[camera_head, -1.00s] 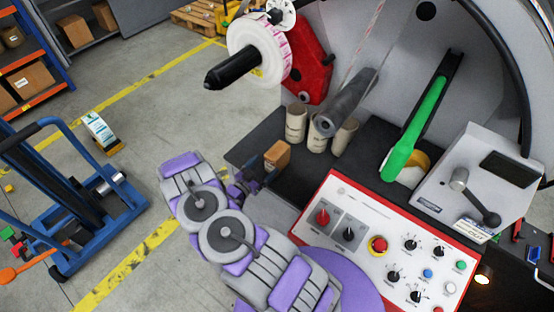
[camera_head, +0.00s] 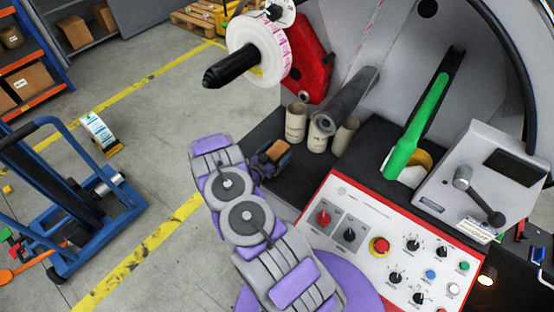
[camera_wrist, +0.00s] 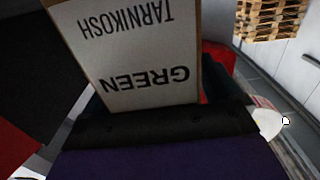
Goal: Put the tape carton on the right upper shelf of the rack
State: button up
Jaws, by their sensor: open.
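A small brown carton (camera_head: 277,151), which looks like the tape carton, sits on the dark bench top of the machine. My gripper (camera_head: 273,160) is open and right at the carton, with its dark jaws around or beside its near part; I cannot tell if they touch it. In the wrist view, a printed carton face (camera_wrist: 140,50) with upside-down "GREEN TARNIKOSH" stands close behind the dark jaw, which hides its lower edge. A rack with orange beams (camera_head: 38,63) and cartons stands at the far left, partly out of view.
Cardboard cores (camera_head: 296,122) stand just behind the carton. A control panel (camera_head: 375,250) lies to the right. A black spindle with a label roll (camera_head: 262,50) sticks out above. A blue lift trolley (camera_head: 70,200) stands on the floor at left. Open floor lies between.

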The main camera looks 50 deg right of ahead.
jog(key=shift+c, duration=0.2)
jog(key=c, duration=1.4)
jog(key=shift+r, duration=0.1)
